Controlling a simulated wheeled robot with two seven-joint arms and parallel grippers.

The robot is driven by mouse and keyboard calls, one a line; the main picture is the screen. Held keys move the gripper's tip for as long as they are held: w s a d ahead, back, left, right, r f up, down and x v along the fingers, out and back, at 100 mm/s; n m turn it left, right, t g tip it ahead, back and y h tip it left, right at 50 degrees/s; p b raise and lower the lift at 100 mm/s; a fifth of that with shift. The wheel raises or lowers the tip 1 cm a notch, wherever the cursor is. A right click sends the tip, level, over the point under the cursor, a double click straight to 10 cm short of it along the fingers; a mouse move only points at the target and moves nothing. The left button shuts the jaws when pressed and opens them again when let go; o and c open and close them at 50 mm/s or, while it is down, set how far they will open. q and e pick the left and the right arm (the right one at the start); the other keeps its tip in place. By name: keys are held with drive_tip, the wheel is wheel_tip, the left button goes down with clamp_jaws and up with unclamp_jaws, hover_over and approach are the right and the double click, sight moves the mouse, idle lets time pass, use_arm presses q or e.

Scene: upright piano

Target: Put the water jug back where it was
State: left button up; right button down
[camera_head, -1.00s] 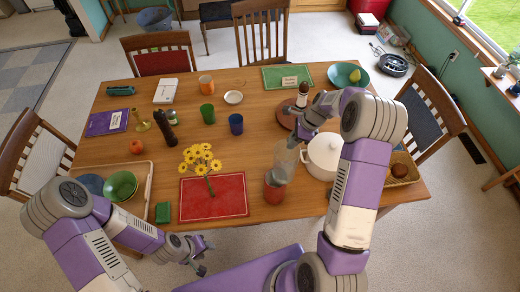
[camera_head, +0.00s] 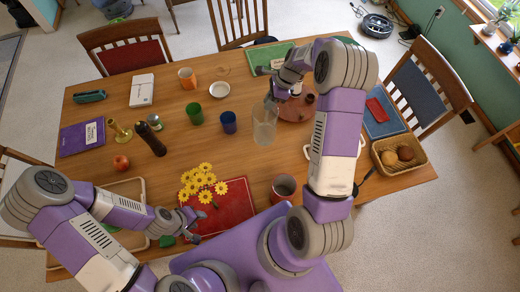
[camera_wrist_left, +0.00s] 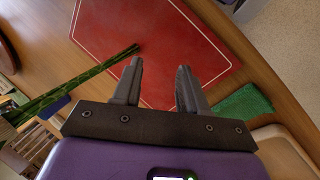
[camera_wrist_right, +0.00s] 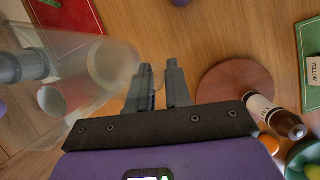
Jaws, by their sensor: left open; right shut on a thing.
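The clear water jug (camera_head: 264,128) is held over the middle of the wooden table, to the right of the blue cup, and looks upright. My right gripper (camera_head: 271,98) is shut on it near its top. In the right wrist view the transparent jug (camera_wrist_right: 118,62) fills the left side, beside the right fingers (camera_wrist_right: 160,66). I cannot tell whether its base touches the table. My left gripper (camera_head: 193,224) is open and empty over the front part of the red mat (camera_head: 235,205); the left wrist view shows its spread fingers (camera_wrist_left: 160,66).
A round reddish board (camera_head: 296,112) lies just right of the jug. The blue cup (camera_head: 229,123) and green cup (camera_head: 195,114) stand to its left. A reddish-brown mug (camera_head: 283,187) and yellow flowers (camera_head: 203,182) are nearer me. A bread basket (camera_head: 400,153) is at right.

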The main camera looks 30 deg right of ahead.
use_arm(q)
drive_tip(key=shift+f, duration=0.55)
use_arm(e)
drive_tip(key=shift+w+f, duration=0.1)
drive_tip(key=shift+f, duration=0.8)
use_arm(q)
drive_tip(key=shift+f+b, duration=0.2)
drive_tip(key=shift+b, duration=0.3)
wheel_tip(320, 180, down, 2)
drive_tip(key=shift+s+f+b, duration=0.15)
drive_tip(key=shift+f+b, duration=0.1)
drive_tip(key=shift+b, duration=1)
drive_tip(key=shift+f, duration=0.2)
use_arm(e)
wheel_tip(320, 180, down, 15)
drive_tip(key=shift+s, duration=0.3)
use_arm(q)
drive_tip(key=shift+b, duration=0.3)
use_arm(e)
drive_tip(key=shift+f, duration=0.1)
drive_tip(key=c, duration=1.1)
unclamp_jaws()
drive_tip(key=shift+o, duration=0.2)
